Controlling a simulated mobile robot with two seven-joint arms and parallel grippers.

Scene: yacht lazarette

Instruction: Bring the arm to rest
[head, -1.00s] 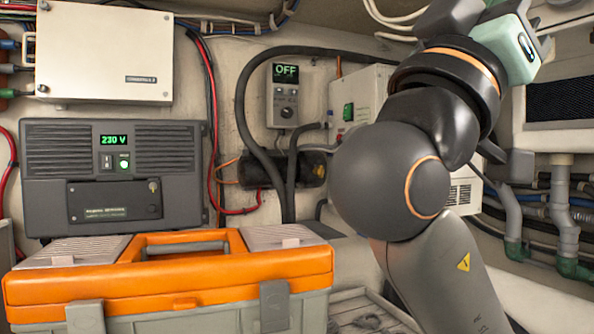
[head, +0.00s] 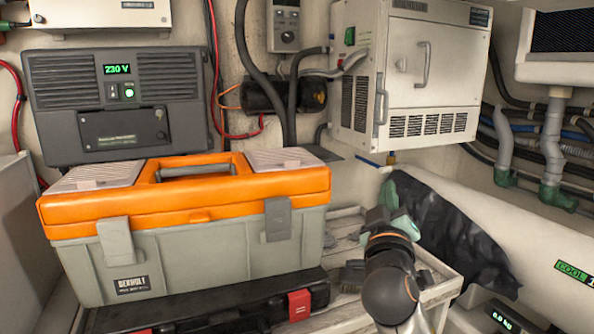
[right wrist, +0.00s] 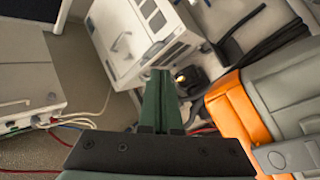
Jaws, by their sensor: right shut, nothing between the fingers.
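My right arm comes up from the bottom of the head view, right of centre, with its black and orange-ringed wrist low over the wooden slatted shelf. My right gripper (head: 388,200) has green fingers and points away from me. In the right wrist view the right gripper's green fingers (right wrist: 157,98) lie together with nothing between them. They point toward the white cabinet and the dark fitting below it. My left gripper is not in the head view.
An orange and grey toolbox (head: 190,235) stands left of the right arm, on a black case (head: 215,312). A white cabinet (head: 412,70) hangs behind. A grey 230 V unit (head: 118,105) is at the left. Slatted shelf (head: 345,228) shows beside the toolbox.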

